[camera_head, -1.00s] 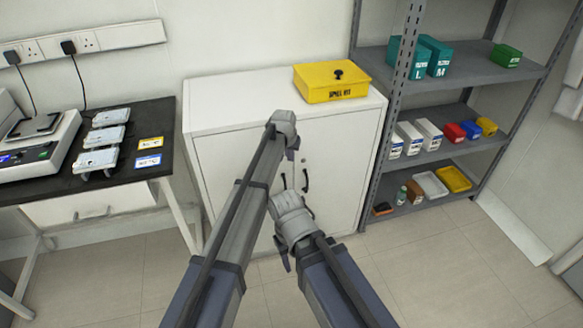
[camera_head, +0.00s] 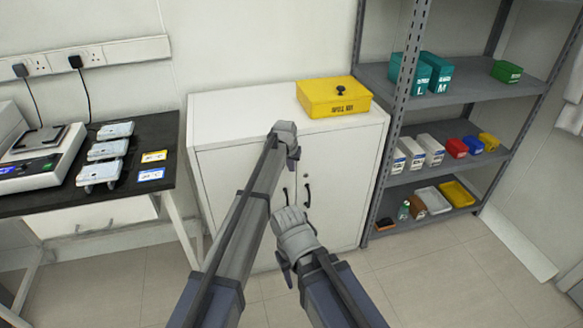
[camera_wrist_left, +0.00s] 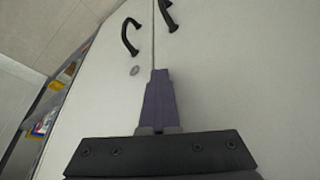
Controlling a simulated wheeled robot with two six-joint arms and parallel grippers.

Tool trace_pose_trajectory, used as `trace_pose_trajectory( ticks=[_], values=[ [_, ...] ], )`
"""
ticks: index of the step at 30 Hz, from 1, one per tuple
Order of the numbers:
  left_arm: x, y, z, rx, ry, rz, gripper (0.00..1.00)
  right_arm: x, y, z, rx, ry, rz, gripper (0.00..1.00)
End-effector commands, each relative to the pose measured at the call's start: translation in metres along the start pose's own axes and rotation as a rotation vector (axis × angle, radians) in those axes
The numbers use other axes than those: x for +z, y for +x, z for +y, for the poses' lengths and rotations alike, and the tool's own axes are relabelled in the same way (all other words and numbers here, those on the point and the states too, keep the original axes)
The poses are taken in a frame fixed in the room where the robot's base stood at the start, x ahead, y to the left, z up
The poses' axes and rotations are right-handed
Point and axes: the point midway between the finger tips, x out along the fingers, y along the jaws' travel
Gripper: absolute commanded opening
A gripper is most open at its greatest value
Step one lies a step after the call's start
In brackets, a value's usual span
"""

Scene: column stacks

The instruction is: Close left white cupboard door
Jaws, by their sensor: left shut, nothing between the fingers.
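The white cupboard (camera_head: 372,180) stands against the back wall. Its left door (camera_head: 222,188) and right door (camera_head: 345,165) look flush with the front, with black handles near the middle. In the left wrist view, which is turned over, the left door (camera_wrist_left: 235,75) is right of a thin seam and the right door (camera_wrist_left: 90,85) is left of it. My left gripper (camera_head: 293,162) is shut and empty in front of the doors' upper part. Its fingertips (camera_wrist_left: 160,74) overlap the seam; contact cannot be told. My right gripper (camera_head: 287,275) hangs lower; its fingers are unclear.
A yellow box (camera_head: 333,98) sits on the cupboard top. A grey shelf unit (camera_head: 470,85) with boxes and trays stands close on the right. A black-topped table (camera_head: 60,203) with a scale (camera_head: 40,155) is on the left. The floor in front is clear.

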Motion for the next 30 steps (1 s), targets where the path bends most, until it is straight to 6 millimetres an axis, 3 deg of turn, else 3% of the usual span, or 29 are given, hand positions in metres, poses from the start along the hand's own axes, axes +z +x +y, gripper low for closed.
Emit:
trace_pose_trajectory(
  ticks=[4, 11, 12, 21, 30],
  values=[
    [0.004, -0.003, -0.001, -0.005, -0.001, 0.013, 0.0, 0.0, -0.001, 0.0, 0.0, 0.0, 0.0, 0.5],
    [0.036, -0.018, 0.007, -0.002, -0.003, 0.001, 0.0, 0.0, -0.004, 0.0, 0.0, 0.0, 0.0, 0.5],
    [0.029, -0.03, 0.008, -0.002, -0.003, 0.002, 0.0, 0.001, -0.017, 0.002, 0.0, 0.0, 0.0, 0.5],
    [0.028, -0.08, 0.018, -0.001, -0.002, 0.0, 0.0, 0.004, -0.065, 0.006, 0.0, 0.0, 0.0, 0.5],
    [0.028, -0.112, 0.025, -0.001, -0.002, 0.0, 0.0, 0.005, -0.094, 0.009, 0.0, 0.0, 0.0, 0.5]
  ],
)
